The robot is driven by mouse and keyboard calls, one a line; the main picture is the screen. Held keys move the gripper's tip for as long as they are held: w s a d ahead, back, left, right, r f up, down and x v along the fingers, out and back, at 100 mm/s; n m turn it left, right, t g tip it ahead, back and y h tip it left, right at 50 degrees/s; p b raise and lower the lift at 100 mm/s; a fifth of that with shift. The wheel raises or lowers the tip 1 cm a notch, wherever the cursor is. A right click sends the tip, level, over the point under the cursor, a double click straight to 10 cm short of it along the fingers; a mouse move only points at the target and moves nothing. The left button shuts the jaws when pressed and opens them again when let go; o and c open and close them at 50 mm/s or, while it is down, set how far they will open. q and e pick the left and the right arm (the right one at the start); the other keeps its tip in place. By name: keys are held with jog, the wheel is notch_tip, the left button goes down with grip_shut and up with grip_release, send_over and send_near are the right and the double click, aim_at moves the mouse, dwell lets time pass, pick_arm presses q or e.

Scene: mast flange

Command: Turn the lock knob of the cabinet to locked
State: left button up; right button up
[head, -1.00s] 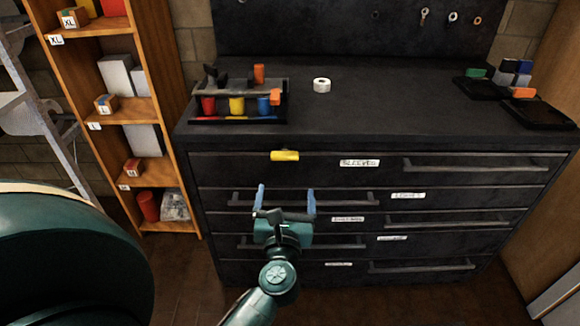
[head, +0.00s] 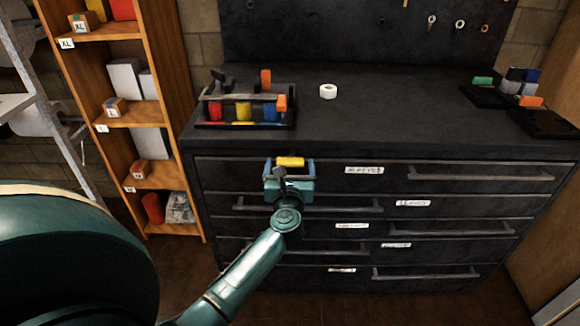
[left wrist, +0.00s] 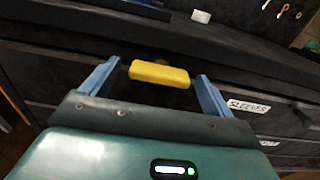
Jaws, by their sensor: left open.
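The yellow lock knob (head: 290,161) is on the top drawer front of the black cabinet (head: 480,150), left of the SLEEVES label. Its bar lies about level in the head view. My left gripper (head: 289,166) is open at the knob, with one blue finger on each side of it. In the left wrist view the yellow knob (left wrist: 159,74) lies between the two spread fingers (left wrist: 155,85), with a gap visible at both ends. I cannot tell whether either finger touches it. My right gripper is not in view.
A tool caddy (head: 241,107) and a white tape roll (head: 328,91) stand on the cabinet top. Dark trays (head: 545,124) with coloured blocks are at the right. A wooden shelf (head: 172,75) stands left of the cabinet. Drawer handles (head: 345,205) protrude below the gripper.

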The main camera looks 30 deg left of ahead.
pick_arm(q)
jog(key=shift+w, duration=0.1)
jog(key=shift+c, duration=0.6)
jog(key=c, duration=0.9)
jog(key=shift+o, duration=0.2)
